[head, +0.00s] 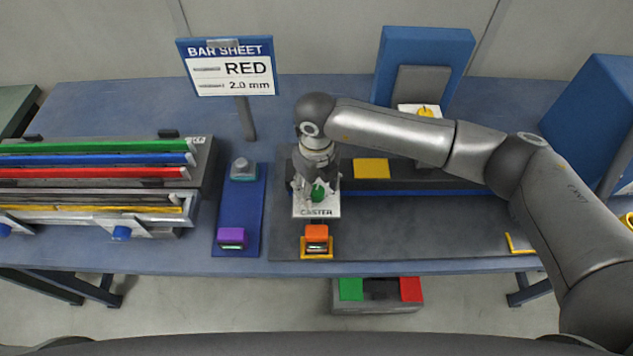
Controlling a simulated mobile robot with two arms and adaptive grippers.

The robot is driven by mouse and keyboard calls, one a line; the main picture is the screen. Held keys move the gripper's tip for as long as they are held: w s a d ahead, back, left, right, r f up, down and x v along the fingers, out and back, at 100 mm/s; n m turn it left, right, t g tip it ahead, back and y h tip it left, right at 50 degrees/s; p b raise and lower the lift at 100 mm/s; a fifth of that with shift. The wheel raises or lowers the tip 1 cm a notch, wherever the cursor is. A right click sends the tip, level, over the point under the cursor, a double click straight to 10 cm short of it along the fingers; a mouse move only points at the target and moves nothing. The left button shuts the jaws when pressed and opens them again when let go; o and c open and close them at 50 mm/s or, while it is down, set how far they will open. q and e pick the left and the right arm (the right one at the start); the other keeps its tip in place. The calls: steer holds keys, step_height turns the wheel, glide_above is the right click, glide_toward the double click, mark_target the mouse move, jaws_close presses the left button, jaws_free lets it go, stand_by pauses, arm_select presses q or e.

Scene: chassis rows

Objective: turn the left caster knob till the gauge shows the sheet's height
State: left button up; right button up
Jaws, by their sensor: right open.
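The green caster knob (318,193) sits on a white plate (316,212) labelled CASTER, near the middle of the table. My right gripper (317,187) is open and points down at the knob, its fingers at the knob's sides; I cannot tell whether they touch it. The arm and wrist hide what lies behind. An orange gauge (317,232) with a small lit display stands just in front of the plate; its reading is too small to make out. The sheet (231,69) on a post reads BAR SHEET, RED, 2.0 mm. My left gripper is not in view.
A purple gauge (231,234) stands on a blue strip to the left. A rack (98,205) with green, blue, red and yellow bars is at far left. A yellow knob (425,112) is at the back right by a blue block. The grey bed's right front is mostly clear.

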steer(key=shift+f, duration=0.3)
steer(key=c, duration=1)
steer(key=shift+f+n+b, duration=0.1)
steer(key=shift+n+b, duration=0.2)
steer(key=shift+b, duration=0.25)
steer(key=n+b, duration=0.6)
steer(key=b, duration=0.5)
steer(key=shift+f, duration=0.15)
steer(key=shift+r+n+b, duration=0.25)
steer(key=shift+n+b, duration=0.95)
steer(key=shift+b, duration=0.15)
steer(key=o, duration=1)
